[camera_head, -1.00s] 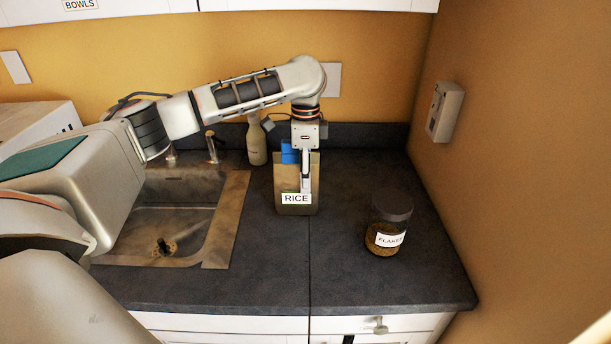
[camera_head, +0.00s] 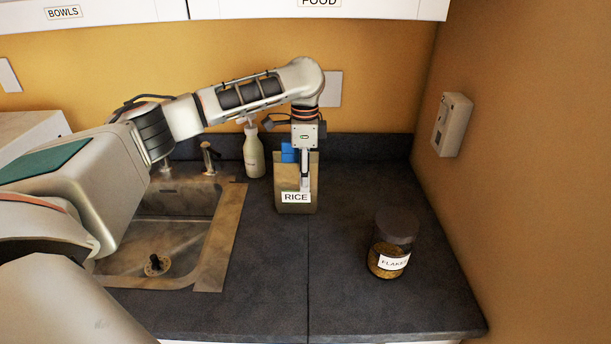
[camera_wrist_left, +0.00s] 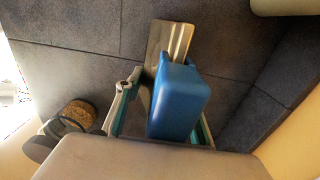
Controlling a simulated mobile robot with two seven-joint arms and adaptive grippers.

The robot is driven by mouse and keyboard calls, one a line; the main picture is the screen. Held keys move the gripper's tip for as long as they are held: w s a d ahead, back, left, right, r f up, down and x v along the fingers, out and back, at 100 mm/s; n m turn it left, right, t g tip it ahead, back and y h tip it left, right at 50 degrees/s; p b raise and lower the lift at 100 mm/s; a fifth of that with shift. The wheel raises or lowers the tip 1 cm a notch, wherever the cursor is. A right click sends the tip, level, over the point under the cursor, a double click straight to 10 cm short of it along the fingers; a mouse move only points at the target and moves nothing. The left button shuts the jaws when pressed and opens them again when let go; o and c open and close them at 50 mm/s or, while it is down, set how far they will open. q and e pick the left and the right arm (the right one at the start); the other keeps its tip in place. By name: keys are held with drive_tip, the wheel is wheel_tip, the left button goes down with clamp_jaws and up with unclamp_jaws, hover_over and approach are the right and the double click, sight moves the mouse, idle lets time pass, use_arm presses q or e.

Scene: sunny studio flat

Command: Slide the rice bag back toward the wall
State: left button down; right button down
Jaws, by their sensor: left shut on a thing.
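The rice bag (camera_head: 313,180) is tan, with a white RICE label low on its front and a blue piece (camera_head: 288,153) at its top. It stands upright on the dark counter, a short way in front of the back wall's upstand. My left gripper (camera_head: 305,180) points down from above and is shut on the bag. In the left wrist view the blue piece (camera_wrist_left: 178,100) fills the space between the fingers, with the bag's tan-grey edge (camera_wrist_left: 170,40) beyond it. My right gripper is in neither view.
A jar labelled FLAKES (camera_head: 392,247) stands to the bag's front right. A pale bottle (camera_head: 254,153) stands behind and left of it. The sink (camera_head: 165,240) lies to the left. A dark upstand (camera_head: 370,147) runs along the wall.

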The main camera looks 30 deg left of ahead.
use_arm(q)
drive_tip(key=c, duration=1.2)
unclamp_jaws()
drive_tip(key=shift+s, duration=0.1)
drive_tip(key=shift+c, duration=0.2)
drive_tip(key=shift+r, duration=3.75)
